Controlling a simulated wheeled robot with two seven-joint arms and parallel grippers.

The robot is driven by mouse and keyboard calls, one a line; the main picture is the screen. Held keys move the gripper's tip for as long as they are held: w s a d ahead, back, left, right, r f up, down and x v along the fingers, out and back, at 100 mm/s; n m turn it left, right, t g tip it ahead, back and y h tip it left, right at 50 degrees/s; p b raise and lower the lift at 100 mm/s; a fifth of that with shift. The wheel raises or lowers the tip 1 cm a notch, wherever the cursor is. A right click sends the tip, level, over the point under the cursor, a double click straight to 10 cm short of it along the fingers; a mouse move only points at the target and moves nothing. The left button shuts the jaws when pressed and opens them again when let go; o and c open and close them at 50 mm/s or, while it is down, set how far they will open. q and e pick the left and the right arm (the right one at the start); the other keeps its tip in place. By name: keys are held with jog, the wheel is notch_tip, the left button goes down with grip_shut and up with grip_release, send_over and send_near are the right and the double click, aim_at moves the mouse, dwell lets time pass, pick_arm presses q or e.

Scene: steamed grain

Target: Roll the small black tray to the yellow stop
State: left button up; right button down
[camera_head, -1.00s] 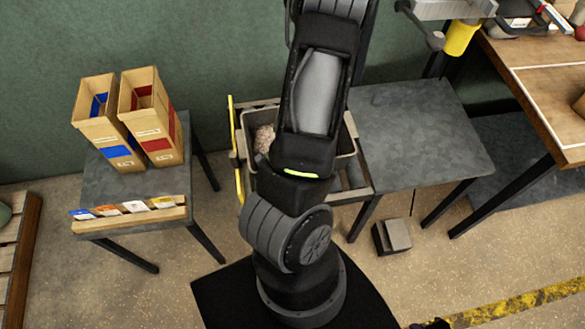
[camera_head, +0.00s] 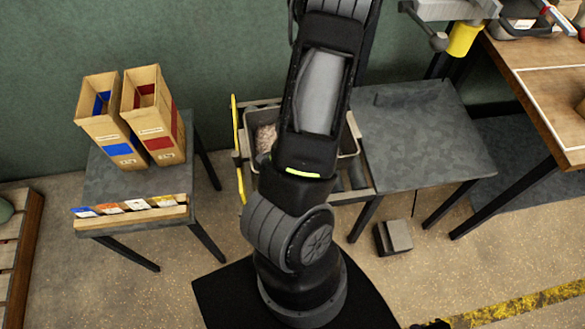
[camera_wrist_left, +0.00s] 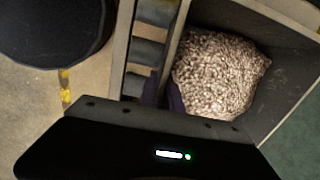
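The small black tray (camera_head: 348,133) holds pale grain and sits on the roller track, partly hidden behind an arm of mine. The yellow stop (camera_head: 238,150) is an upright bar at the track's left end. The tray lies close to it; I cannot tell if they touch. In the left wrist view the tray (camera_wrist_left: 285,75) is at the right with its grain. My left gripper (camera_wrist_left: 163,92) has dark fingertips on either side of the tray's near wall, seemingly shut on it. The gripper is hidden in the head view. My right gripper is not in view.
Rollers (camera_wrist_left: 150,50) show beside the tray. A grey table (camera_head: 425,135) adjoins at the right. Another table (camera_head: 110,180) at the left bears two cardboard bins (camera_head: 125,150) and a label strip. A small grey block (camera_head: 393,237) lies on the floor.

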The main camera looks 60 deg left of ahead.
pick_arm(q)
jog(key=o, duration=0.4)
jog(key=shift+w, duration=0.1)
jog(key=shift+r, duration=0.6)
notch_tip(320, 180, up, 6)
jog(key=d+p, duration=0.1)
jog(key=p, duration=0.3)
jog(key=shift+r, duration=0.25)
jog(key=shift+s, duration=0.25)
